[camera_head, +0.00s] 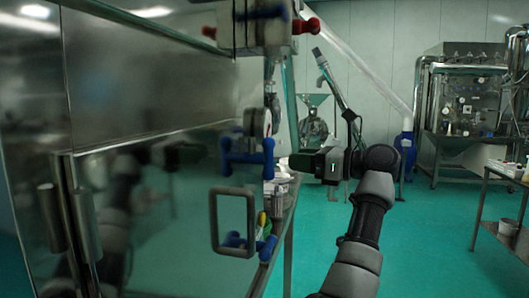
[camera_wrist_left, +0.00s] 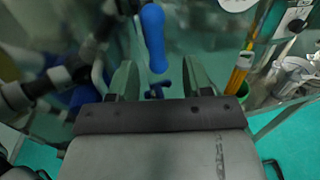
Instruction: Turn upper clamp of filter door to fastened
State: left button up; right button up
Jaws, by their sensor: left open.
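The filter door (camera_head: 150,215) is a shiny steel panel on the left of the head view. The upper clamp (camera_head: 268,158) has blue handles at the door's right edge. A blue handle (camera_wrist_left: 153,38) shows in the left wrist view, beyond and between my fingertips. My left gripper (camera_head: 301,163) is just right of the upper clamp, pointing left, open and empty; its two fingers (camera_wrist_left: 160,78) are spread in the wrist view. I see no clear contact with the clamp. My right gripper is not in view.
A lower blue clamp (camera_head: 266,249) and a square grey door handle (camera_head: 214,222) lie below. Red-knobbed fittings (camera_head: 305,26) are above. In the wrist view, a yellow item (camera_wrist_left: 237,76) and a bench with metal vessels (camera_wrist_left: 293,75) are at the right. Green floor (camera_head: 430,240) is open at right.

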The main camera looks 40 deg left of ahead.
aim_at(272, 154)
pick_arm(q)
jog(key=a, duration=0.1)
jog(key=s+a+p, duration=0.1)
jog(key=s+a, duration=0.1)
jog(key=a, duration=0.1)
jog(key=shift+s+r+p, duration=0.25)
jog(key=shift+r+p, duration=0.05)
jog(key=shift+r, duration=0.05)
jog(key=x, duration=0.1)
jog(key=p+x, duration=0.1)
jog(key=x, duration=0.3)
jog(key=shift+w+a+f+p, duration=0.2)
jog(key=shift+f+p, duration=0.05)
jog(key=shift+p, duration=0.05)
jog(key=shift+c, duration=0.7)
jog(key=shift+s, duration=0.1)
jog(key=c, duration=0.5)
jog(key=shift+r, duration=0.1)
jog(key=shift+c, duration=0.7)
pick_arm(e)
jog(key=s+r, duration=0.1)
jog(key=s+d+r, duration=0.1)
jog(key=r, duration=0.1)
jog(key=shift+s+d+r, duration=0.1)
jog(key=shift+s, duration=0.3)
